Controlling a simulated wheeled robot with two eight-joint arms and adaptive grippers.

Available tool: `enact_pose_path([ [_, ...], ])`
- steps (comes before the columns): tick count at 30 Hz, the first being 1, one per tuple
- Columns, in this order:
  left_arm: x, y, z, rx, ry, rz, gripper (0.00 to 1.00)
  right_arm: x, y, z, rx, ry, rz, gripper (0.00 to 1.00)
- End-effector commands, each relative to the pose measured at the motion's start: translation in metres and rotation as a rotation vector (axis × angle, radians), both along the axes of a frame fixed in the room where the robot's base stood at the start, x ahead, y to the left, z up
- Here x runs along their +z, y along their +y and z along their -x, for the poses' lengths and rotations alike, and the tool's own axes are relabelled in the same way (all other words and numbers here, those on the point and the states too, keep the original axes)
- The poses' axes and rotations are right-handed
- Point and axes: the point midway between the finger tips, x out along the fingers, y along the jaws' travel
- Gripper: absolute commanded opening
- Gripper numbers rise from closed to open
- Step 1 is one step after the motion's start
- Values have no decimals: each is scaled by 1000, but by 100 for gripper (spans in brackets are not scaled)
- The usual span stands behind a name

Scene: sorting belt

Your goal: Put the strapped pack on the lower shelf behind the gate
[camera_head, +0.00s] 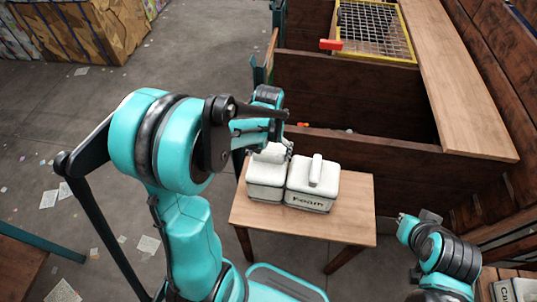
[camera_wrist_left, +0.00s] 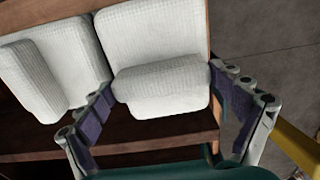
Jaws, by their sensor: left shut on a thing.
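Two white textured foam packs with block-like grips on top stand side by side on a small wooden table (camera_head: 255,219). My left gripper (camera_head: 268,145) is over the left pack (camera_head: 264,186) and shut on its top grip. In the left wrist view the fingers lie on either side of that white grip (camera_wrist_left: 160,88). The right pack (camera_head: 310,195) is marked "Foam" and stands close beside it. I cannot make out a strap on either pack. A yellow-framed mesh gate (camera_head: 375,32) with a red handle (camera_head: 331,44) is at the top. I cannot identify the lower shelf.
A dark wooden bin (camera_head: 355,95) with an open top stands behind the table. A long wooden board (camera_head: 460,80) runs along its right side. My right gripper (camera_head: 418,218) is low at the right. Grey floor at the left is open, with scattered papers.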

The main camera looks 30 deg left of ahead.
Motion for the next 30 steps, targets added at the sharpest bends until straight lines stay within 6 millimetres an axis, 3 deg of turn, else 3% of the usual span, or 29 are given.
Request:
enact_pose_path([
  [7, -3, 0, 0, 0, 0, 0, 33, -3, 0, 0, 0, 0, 0, 0],
  [8, -3, 0, 0, 0, 0, 0, 98, -2, 0, 0, 0, 0, 0, 0],
  [21, 4, 0, 0, 0, 0, 0, 100, 3, 0, 0, 0, 0, 0, 0],
  [26, 31, 0, 0, 0, 0, 0, 100, 11, 0, 0, 0, 0, 0, 0],
  [30, 63, 0, 0, 0, 0, 0, 100, 21, 0, 0, 0, 0, 0, 0],
])
